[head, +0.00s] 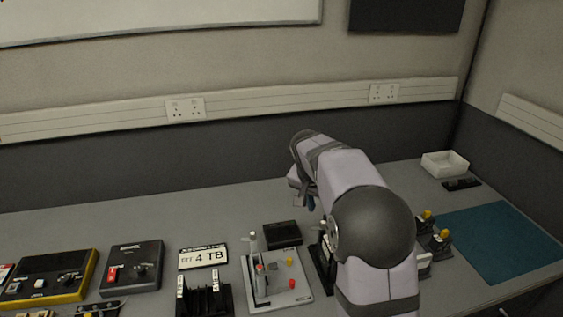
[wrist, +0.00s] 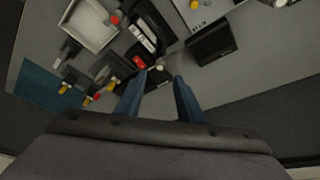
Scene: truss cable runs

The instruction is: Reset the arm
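My gripper (wrist: 158,88) shows in the wrist view as two blue fingers standing apart, with nothing held between them. In the head view my gripper (head: 307,203) is mostly hidden behind my own arm. It is raised over the grey table, near the black box (head: 282,235) and a grey board with small coloured parts (head: 292,296). In the wrist view a red part (wrist: 139,62) and a small pale knob lie beyond the fingertips. I cannot tell the height above them.
A black device with a yellow edge (head: 45,278), a dark device (head: 133,267) and a "4 TB" sign (head: 203,257) stand at the left. Yellow-topped parts (head: 440,240), a teal mat (head: 505,243) and a white tray (head: 445,163) are at the right. The table's back left is clear.

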